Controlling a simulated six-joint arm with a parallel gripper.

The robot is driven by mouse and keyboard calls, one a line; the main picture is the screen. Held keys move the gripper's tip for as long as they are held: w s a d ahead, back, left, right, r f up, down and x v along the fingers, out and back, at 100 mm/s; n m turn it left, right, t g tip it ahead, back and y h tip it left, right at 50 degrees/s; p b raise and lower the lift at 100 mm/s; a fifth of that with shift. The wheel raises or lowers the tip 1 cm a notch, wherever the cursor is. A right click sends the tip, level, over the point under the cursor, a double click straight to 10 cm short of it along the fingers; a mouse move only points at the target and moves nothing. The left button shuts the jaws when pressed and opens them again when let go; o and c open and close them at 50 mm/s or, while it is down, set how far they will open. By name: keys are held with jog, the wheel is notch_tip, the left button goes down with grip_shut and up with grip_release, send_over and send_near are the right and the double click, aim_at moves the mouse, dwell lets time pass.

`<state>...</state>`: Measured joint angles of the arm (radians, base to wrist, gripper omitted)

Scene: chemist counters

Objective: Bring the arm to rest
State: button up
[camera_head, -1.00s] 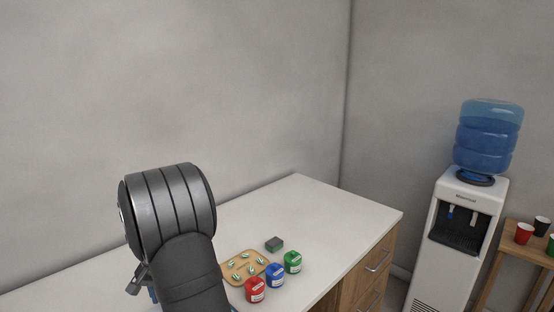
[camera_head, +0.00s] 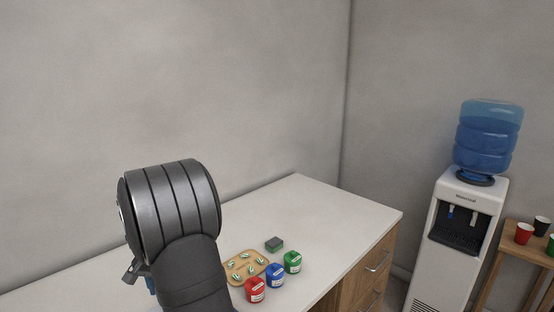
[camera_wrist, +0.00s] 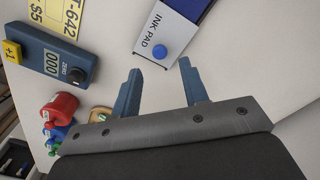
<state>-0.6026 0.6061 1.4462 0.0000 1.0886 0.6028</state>
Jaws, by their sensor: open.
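My gripper (camera_wrist: 160,90) is open in the wrist view, with two blue-grey fingers apart and nothing between them. It hangs over the white counter (camera_head: 320,215). In the head view my dark arm stands at the lower left and hides most of the gripper. In the wrist view a box marked INK PAD (camera_wrist: 172,30) with a blue round knob lies just beyond the fingertips, apart from them. A blue counter device (camera_wrist: 50,62) with a 000 display lies to the left.
Red (camera_head: 255,290), blue (camera_head: 275,274) and green (camera_head: 292,262) containers stand by a wooden tray (camera_head: 232,260) holding several striped items. A water cooler (camera_head: 465,225) stands right of the counter. A yellow label (camera_wrist: 62,14) shows in the wrist view.

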notch_tip(320, 180, up, 12)
notch_tip(320, 180, down, 17)
jog(key=shift+f, duration=0.1)
jog(key=s+a, duration=0.5)
jog(key=shift+r, duration=0.25)
notch_tip(320, 180, up, 17)
jog(key=s+f+n, duration=0.2)
jog(key=s+n, duration=0.2)
jog(key=s, duration=0.5)
jog(key=s+f+n, duration=0.1)
jog(key=s+n, duration=0.4)
jog(key=s, duration=0.4)
jog(key=shift+d+f, duration=0.4)
jog(key=shift+d, duration=0.05)
jog(key=shift+s, duration=0.1)
